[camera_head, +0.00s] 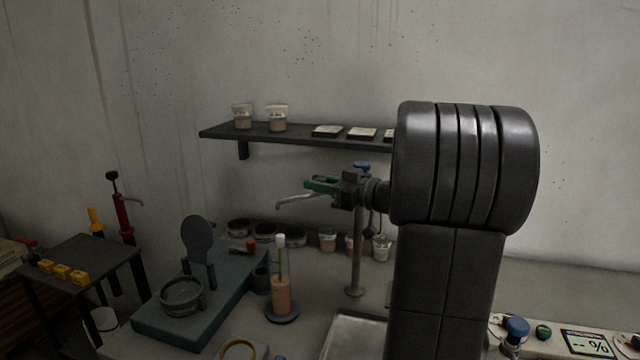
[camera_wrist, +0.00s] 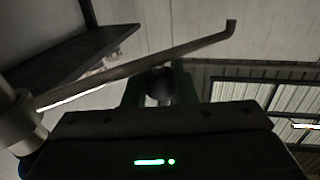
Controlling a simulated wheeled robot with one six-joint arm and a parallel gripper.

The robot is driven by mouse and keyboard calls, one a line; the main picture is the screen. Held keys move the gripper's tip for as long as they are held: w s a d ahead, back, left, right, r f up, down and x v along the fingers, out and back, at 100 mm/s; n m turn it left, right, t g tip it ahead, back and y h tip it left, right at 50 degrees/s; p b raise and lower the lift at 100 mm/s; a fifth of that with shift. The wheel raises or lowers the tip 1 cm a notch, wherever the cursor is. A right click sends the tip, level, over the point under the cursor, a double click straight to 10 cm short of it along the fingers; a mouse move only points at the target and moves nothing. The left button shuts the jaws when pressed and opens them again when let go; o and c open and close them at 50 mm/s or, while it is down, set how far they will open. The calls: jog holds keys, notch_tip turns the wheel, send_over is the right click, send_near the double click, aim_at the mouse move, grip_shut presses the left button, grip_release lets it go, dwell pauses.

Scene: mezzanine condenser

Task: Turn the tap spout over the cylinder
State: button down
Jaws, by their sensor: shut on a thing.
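The tap (camera_head: 357,250) is a grey upright post with a blue knob (camera_head: 361,166) on top. Its thin spout (camera_head: 297,198) points left, with its bent end in the picture above the cylinder (camera_head: 281,296); depth between them is hard to judge. The cylinder stands on a round dark base, holds brownish liquid and has a white-tipped stick in it. My gripper (camera_head: 320,186), with green fingers, is at the spout close to the post and is shut on it. In the wrist view the spout (camera_wrist: 135,70) runs across just beyond the fingers (camera_wrist: 160,90).
A dark wall shelf (camera_head: 290,135) with jars and flat trays is above and behind. A teal board (camera_head: 185,315) with a bowl stands left of the cylinder. Several jars line the wall behind. A panel with knobs (camera_head: 560,340) is at the lower right.

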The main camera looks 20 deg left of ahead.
jog(key=shift+w+a+f+t+b, duration=0.1)
jog(key=shift+a+f+t+b, duration=0.15)
jog(key=shift+b, duration=0.85)
jog(key=shift+w+m+t+b, duration=0.15)
jog(key=shift+m+t+b, duration=0.25)
jog(key=shift+b, duration=0.3)
jog(key=shift+w+a+r, duration=0.1)
jog(key=shift+r, duration=0.1)
jog(key=c, duration=1.2)
grip_release()
jog(key=b+v, duration=0.3)
jog(key=v, duration=1.1)
jog(key=shift+r, duration=0.2)
jog(key=shift+a, duration=0.2)
